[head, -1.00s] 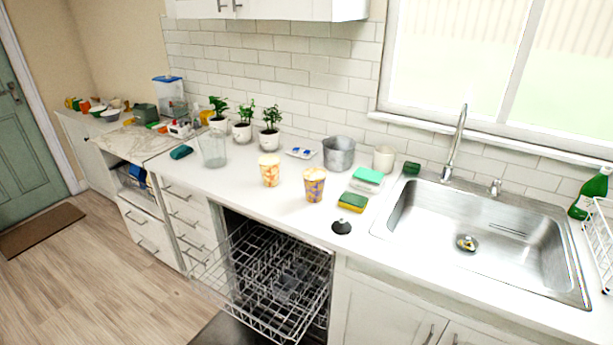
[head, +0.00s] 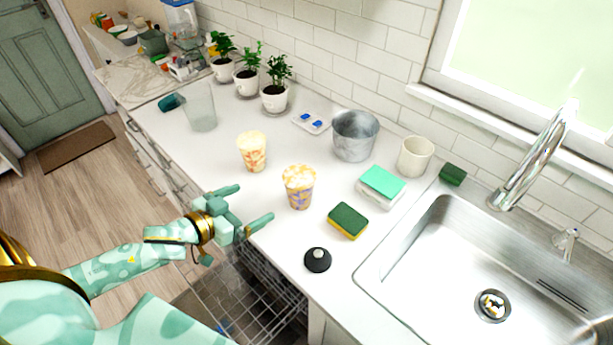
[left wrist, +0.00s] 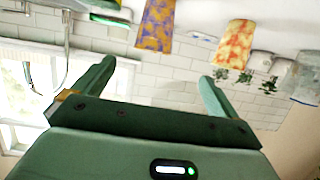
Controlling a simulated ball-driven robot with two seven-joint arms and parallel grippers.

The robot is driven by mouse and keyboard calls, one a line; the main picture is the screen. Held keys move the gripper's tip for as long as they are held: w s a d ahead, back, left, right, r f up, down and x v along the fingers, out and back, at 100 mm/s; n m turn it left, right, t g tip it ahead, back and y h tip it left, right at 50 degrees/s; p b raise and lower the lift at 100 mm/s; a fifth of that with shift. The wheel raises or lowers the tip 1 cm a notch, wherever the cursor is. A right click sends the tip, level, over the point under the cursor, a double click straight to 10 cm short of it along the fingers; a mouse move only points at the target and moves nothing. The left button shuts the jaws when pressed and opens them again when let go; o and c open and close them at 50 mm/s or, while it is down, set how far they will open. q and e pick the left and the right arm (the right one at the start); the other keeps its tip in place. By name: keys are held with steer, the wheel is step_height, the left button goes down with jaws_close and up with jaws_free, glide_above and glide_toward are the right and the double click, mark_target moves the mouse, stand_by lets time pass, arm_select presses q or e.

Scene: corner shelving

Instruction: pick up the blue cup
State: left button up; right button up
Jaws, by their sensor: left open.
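The blue cup (head: 299,192) has a blue-purple and orange-yellow pattern and stands upright on the white counter near its front edge. It also shows, upside down, in the left wrist view (left wrist: 157,25). A similar orange and cream cup (head: 252,153) stands to its left and farther back; it too is in the left wrist view (left wrist: 234,47). My left gripper (head: 251,204) is open and empty, to the left of the blue cup and near the counter's front edge, apart from it. Its spread fingers (left wrist: 156,74) show in the left wrist view. My right gripper is not in view.
Right of the blue cup are a green-yellow sponge (head: 348,221), a black stopper (head: 317,260) and a teal-topped stack (head: 381,187). Behind are a metal pot (head: 354,136) and white mug (head: 415,156). The open dishwasher rack (head: 262,309) lies below the counter.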

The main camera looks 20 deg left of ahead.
arm_select(q)
steer(key=w+d+r, duration=0.1)
steer(key=r, duration=0.1)
steer(key=b, duration=0.2)
glide_toward(309, 172)
steer(key=w, duration=0.1)
steer(key=shift+h, duration=0.4)
steer(key=x, duration=0.5)
steer(key=shift+w+f, duration=0.1)
steer(key=shift+f, duration=0.2)
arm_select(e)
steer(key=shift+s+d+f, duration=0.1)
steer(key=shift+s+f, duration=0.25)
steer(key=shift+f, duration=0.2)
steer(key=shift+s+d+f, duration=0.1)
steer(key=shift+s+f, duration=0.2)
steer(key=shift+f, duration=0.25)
arm_select(q)
steer(key=c, duration=1.3)
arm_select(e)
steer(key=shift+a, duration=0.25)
arm_select(q)
steer(key=shift+r, duration=0.1)
